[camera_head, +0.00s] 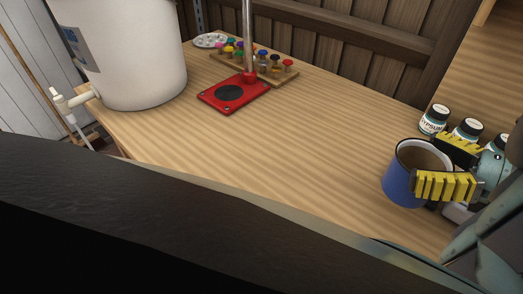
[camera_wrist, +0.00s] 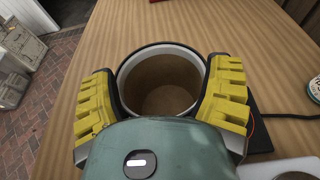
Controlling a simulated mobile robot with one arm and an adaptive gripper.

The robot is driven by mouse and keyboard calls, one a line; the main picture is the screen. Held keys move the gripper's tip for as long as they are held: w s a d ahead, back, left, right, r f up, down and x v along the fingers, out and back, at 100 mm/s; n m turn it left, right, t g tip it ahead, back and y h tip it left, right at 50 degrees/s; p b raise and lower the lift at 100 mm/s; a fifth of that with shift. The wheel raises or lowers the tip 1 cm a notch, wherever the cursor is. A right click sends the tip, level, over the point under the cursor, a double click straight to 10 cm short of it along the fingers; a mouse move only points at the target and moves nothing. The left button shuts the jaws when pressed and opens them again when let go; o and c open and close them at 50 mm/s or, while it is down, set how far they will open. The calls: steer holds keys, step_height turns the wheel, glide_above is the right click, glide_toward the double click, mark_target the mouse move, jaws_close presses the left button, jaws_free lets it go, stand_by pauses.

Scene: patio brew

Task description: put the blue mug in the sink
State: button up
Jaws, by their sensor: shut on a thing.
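The blue mug (camera_head: 402,187) is at the right of the wooden table in the head view, upright, with a white inside. I cannot tell whether the mug's base touches the table. No sink is in view.
Small labelled jars (camera_head: 434,119) stand behind my gripper. A red-based stand (camera_head: 215,97), a rack of coloured pegs (camera_head: 285,77) and a large white bucket (camera_head: 130,60) with a tap are farther off. The middle of the table (camera_head: 300,140) is clear. A dark flat thing (camera_wrist: 259,135) with a cable lies beside my right finger.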

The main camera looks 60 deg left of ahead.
steer(key=w+p+x, duration=0.1)
steer(key=x, duration=0.4)
steer(key=w+p+x, duration=0.1)
steer(key=x, duration=0.4)
steer(key=w+x, duration=0.1)
steer(key=x, duration=0.4)
steer(key=shift+a+f+p, duration=0.2)
steer(key=shift+a+p, duration=0.2)
steer(key=shift+a, duration=0.25)
steer(key=shift+w, duration=0.1)
steer(key=shift+f+b, duration=0.2)
steer(key=shift+b, duration=0.1)
steer(key=o, duration=1.1)
steer(key=shift+w, duration=0.1)
steer(key=shift+c, duration=0.2)
steer(key=shift+r, duration=0.15)
